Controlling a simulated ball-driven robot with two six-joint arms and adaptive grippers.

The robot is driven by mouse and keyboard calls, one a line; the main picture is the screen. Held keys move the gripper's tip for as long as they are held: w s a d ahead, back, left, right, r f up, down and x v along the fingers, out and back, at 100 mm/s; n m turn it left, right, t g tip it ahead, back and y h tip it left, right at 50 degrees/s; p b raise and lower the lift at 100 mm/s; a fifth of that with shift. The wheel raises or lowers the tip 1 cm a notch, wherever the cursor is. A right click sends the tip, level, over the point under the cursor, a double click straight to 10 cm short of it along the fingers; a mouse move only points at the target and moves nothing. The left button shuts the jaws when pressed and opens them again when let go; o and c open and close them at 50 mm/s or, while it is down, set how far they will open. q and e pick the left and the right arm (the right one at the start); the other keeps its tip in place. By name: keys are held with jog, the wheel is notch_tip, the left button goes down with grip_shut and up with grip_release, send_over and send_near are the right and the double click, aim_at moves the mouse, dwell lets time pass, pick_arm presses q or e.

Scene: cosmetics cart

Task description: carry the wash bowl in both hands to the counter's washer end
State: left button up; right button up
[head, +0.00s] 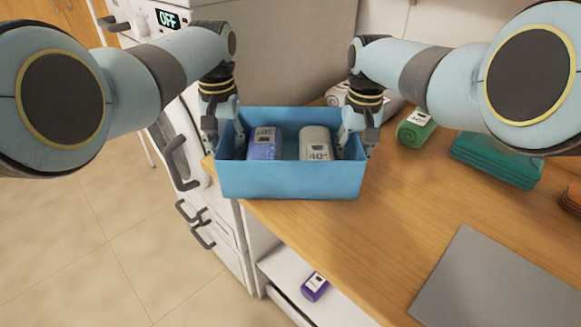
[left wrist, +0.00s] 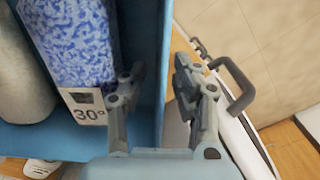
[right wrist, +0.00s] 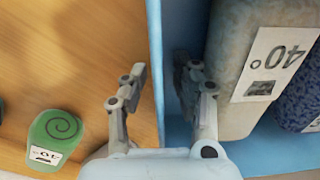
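The wash bowl (head: 290,181) is a blue rectangular tub at the counter's left end, beside the washer (head: 150,22). It holds a blue speckled piece (head: 265,145) marked 30° and a pale grey-beige piece (head: 316,145) marked 40°. My left gripper (head: 225,147) straddles the bowl's left wall, one finger inside and one outside. My right gripper (head: 357,148) straddles the right wall likewise. In the left wrist view (left wrist: 160,100) and right wrist view (right wrist: 160,100) the fingers stand apart with gaps beside the wall. The bowl's underside is hidden.
The wooden counter (head: 320,240) is bare in front. A green roll (head: 415,128), a teal folded stack (head: 497,157) and a grey flat panel (head: 480,285) lie to the right. The washer's display reads OFF. A purple item (head: 315,286) lies on a lower shelf. Dark handles project at left.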

jog(key=shift+r, duration=0.15)
pick_arm(q)
notch_tip(320, 180, up, 12)
jog(key=shift+f, duration=0.15)
pick_arm(e)
notch_tip(320, 180, up, 12)
dwell(0.3)
pick_arm(q)
jog(key=shift+d, duration=0.1)
pick_arm(e)
jog(key=shift+d, duration=0.1)
